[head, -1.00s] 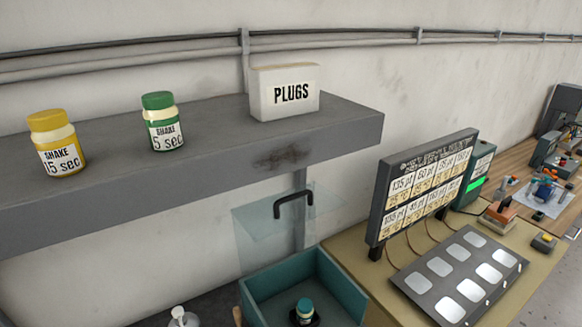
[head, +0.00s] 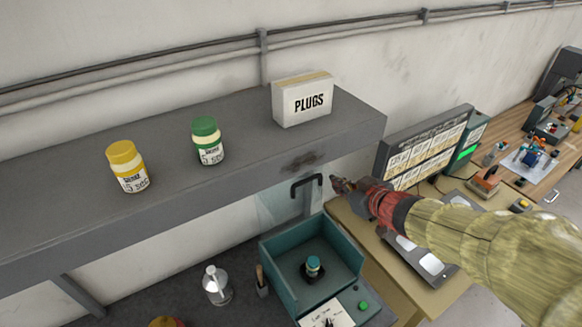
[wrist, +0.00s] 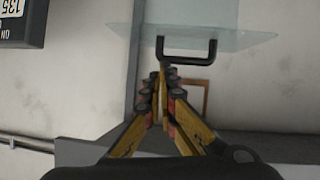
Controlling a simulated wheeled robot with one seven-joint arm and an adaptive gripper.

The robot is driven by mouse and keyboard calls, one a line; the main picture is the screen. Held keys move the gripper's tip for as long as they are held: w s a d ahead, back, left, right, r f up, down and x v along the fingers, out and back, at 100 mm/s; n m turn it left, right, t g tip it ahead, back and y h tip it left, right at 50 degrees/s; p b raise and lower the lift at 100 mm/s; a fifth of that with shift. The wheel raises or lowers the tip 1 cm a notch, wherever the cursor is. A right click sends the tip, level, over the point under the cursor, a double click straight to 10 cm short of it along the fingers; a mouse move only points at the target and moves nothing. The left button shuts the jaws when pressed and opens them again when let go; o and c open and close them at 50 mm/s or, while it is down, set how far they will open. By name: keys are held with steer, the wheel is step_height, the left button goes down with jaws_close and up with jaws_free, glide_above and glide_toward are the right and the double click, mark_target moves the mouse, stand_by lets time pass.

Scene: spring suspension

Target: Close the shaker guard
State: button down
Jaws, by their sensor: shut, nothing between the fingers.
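The shaker is a teal open-topped box (head: 272,277) with a small teal-capped bottle (head: 313,265) on a black holder inside. Its clear guard (head: 282,208) stands raised at the back of the box, so the box is open. The guard has a black U-shaped handle (head: 306,182) near its upper edge. My gripper (head: 335,183) is shut and empty, just right of the handle in the head view. In the wrist view the fingertips (wrist: 163,68) are close to the handle (wrist: 186,61) at its left end; I cannot tell whether they touch it. The guard (wrist: 235,42) also shows there.
A grey shelf (head: 240,176) overhangs behind, with a yellow jar (head: 127,167), a green jar (head: 208,142) and a PLUGS box (head: 302,99). A label board (head: 425,150) stands behind my arm. A clear bottle (head: 217,285) stands left of the shaker.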

mark_target(310, 178)
steer(key=shift+y, duration=0.9)
steer(key=w+a, duration=0.2)
steer(key=w+a+f, duration=0.1)
steer(key=w+a, duration=0.1)
steer(key=a, duration=0.1)
steer(key=w+a+f, duration=0.1)
steer(key=w+a, duration=0.1)
steer(key=w, duration=0.1)
steer(key=shift+a, duration=0.4)
steer(key=shift+s+f+b, duration=0.1)
steer(key=shift+f+b, duration=0.05)
steer(key=shift+b, duration=0.3)
